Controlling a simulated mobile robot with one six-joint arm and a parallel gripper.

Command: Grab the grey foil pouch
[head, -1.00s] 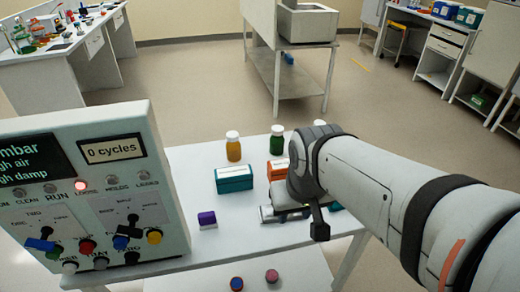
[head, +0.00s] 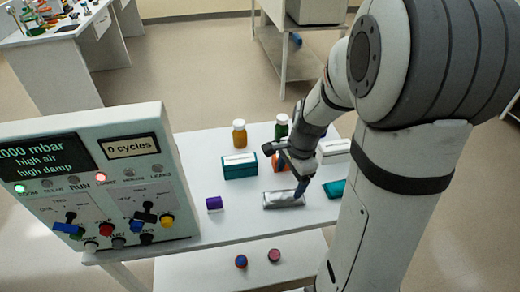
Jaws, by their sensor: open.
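The grey foil pouch (head: 283,200) lies flat on the white table, right of the middle, with its shiny silver face up. My gripper (head: 292,180) is open and reaches down from the right just above and behind the pouch. The jaws hold nothing that I can see.
A teal box (head: 240,166), an amber bottle (head: 239,133) and a green bottle (head: 281,127) stand behind. An orange box is partly hidden by my gripper. A control panel (head: 110,180) stands left.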

